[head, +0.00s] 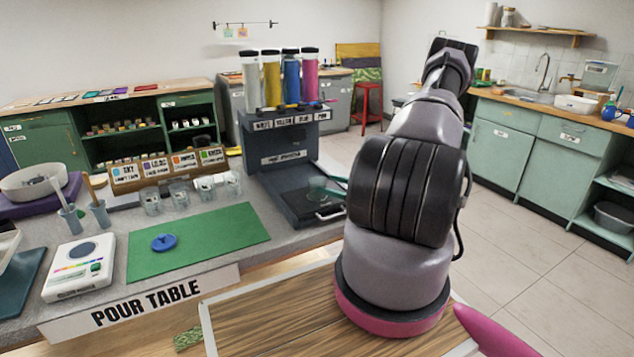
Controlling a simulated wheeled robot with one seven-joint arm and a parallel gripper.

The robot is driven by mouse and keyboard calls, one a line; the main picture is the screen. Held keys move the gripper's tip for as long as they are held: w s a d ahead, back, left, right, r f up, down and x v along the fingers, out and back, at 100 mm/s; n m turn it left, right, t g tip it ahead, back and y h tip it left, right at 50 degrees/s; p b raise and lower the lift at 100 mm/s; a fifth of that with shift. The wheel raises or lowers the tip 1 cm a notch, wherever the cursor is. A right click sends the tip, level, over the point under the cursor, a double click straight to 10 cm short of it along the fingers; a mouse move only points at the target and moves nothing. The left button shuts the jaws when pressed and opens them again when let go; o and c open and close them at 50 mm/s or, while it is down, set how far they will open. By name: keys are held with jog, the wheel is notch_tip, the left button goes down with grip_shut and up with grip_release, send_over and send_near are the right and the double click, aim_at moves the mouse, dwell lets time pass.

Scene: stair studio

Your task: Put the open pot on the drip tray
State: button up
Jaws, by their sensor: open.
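A small translucent teal-tinted pot (317,188) stands at the dispenser's dark drip tray (290,205). I see no lid on it, but it is small and partly covered. My gripper (325,184) reaches in from the right, mostly hidden behind my arm. Only thin teal bars, which look like its fingers, show at the pot. The gripper is open; whether the fingers touch the pot, I cannot tell. A blue round lid (163,242) lies on the green mat (220,234).
Several clear jars (178,192) stand behind the mat, left of the dispenser (283,140) with its coloured tubes. A white scale (79,268) and cups with sticks (99,212) are at the left. The mat is mostly clear. A wooden surface (275,322) lies in front.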

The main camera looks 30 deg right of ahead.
jog(key=v, duration=0.3)
jog(key=shift+s+d, duration=0.15)
jog(key=shift+s, duration=0.1)
jog(key=s+a+r+n+g+y, duration=0.1)
jog(key=s+a+r+n+g, duration=0.1)
jog(key=a+r+n+g, duration=0.65)
jog(key=s+a+r+n+g, duration=0.1)
jog(key=a+r+n+g, duration=0.4)
jog(key=r, duration=0.7)
jog(key=s+a+r+n+t+h, duration=0.3)
jog(key=s+r+n+h, duration=0.1)
jog(key=s+r, duration=0.4)
jog(key=s+a+r+n+t+h, duration=0.3)
jog(key=s+r+n, duration=0.4)
jog(key=r, duration=0.5)
jog(key=s+a+h, duration=0.1)
jog(key=h, duration=0.1)
jog(key=shift+a+h, duration=0.25)
jog(key=shift+h, duration=0.05)
jog(key=shift+r, duration=0.1)
